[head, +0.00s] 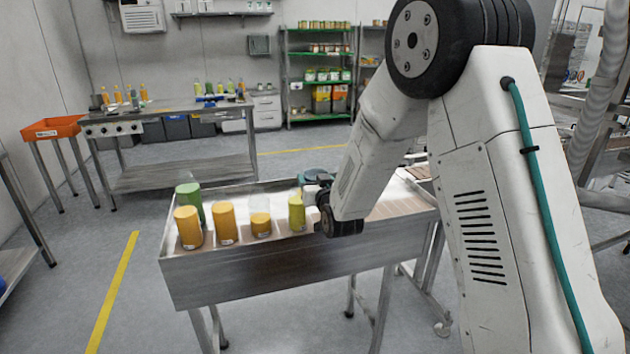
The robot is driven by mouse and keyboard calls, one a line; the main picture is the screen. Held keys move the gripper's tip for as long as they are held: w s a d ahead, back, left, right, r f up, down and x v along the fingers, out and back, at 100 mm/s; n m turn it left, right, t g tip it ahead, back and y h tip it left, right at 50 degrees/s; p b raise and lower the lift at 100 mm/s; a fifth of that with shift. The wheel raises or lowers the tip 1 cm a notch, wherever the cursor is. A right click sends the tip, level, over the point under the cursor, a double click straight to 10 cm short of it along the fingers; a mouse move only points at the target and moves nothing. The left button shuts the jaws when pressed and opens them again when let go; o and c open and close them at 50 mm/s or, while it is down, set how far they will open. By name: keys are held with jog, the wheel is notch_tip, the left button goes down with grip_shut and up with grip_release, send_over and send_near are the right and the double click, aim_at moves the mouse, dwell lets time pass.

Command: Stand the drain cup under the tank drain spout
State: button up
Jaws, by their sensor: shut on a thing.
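My gripper (308,196) is at the right end of a row of containers on the steel table, partly hidden by its own wrist. It appears shut on a slim yellow-green container (297,213), which stands upright at its left side. The fingertips are too small to make out, and I cannot tell whether the container touches the table. I cannot pick out the drain cup for certain, nor the tank drain spout. A teal rounded thing (322,175) shows just behind my gripper, partly hidden.
The steel table (270,274) also holds orange containers (188,228), a green one (188,198) and a short orange jar (261,225). A back bench (180,106) carries bottles. An orange tray (52,128) stands at left. Grey floor lies open between the tables.

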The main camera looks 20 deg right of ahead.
jog(key=shift+f, duration=0.6)
jog(key=o, duration=1)
jog(key=shift+s+f, duration=0.1)
jog(key=shift+r, duration=0.45)
jog(key=s, duration=1.2)
jog(key=shift+r, duration=0.3)
